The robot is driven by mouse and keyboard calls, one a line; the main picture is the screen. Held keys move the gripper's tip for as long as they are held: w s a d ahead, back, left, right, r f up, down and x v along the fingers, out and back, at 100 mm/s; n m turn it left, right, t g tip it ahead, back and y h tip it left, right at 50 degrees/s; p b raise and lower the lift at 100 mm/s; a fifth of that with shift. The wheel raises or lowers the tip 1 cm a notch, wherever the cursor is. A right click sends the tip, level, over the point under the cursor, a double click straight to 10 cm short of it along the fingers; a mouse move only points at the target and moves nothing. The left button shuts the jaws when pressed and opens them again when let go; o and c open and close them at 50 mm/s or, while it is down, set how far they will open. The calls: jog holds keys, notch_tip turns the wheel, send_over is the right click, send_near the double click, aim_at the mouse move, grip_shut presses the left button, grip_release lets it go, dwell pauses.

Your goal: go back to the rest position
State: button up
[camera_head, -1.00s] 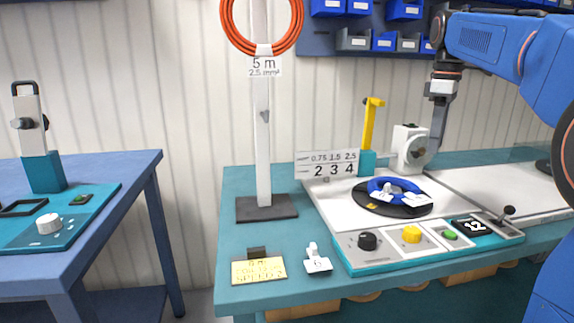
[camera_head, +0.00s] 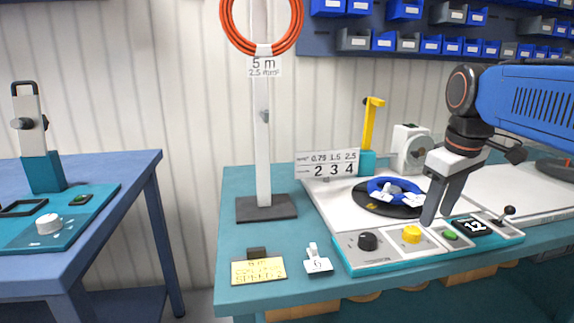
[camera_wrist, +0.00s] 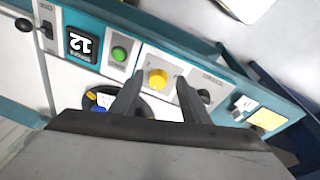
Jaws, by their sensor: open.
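My gripper (camera_head: 437,218) is open and empty, pointing down above the front control panel of the cable reel machine. In the wrist view its two fingers (camera_wrist: 158,92) stand apart, with the yellow knob (camera_wrist: 158,79) showing between their tips. The same yellow knob (camera_head: 411,234) shows in the head view just left of the fingers. I cannot tell the exact height above the panel. A blue cable coil (camera_head: 385,188) lies on the black turntable (camera_head: 372,206) behind the gripper. The turntable is partly hidden by my fingers in the wrist view.
On the panel are a black knob (camera_head: 367,241), a green button (camera_head: 449,235), a display reading 12 (camera_head: 474,226) and a small lever (camera_head: 507,213). A post (camera_head: 263,150) with an orange coil (camera_head: 232,40) stands left. A yellow note (camera_head: 258,271) lies front left.

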jog(key=s+a+f+m+t, duration=0.2)
jog(key=s+f+m, duration=0.3)
jog(key=s+f, duration=1)
notch_tip(320, 180, down, 4)
jog(key=shift+a+r, duration=0.2)
jog(key=shift+a, duration=0.3)
jog(key=shift+c, duration=0.3)
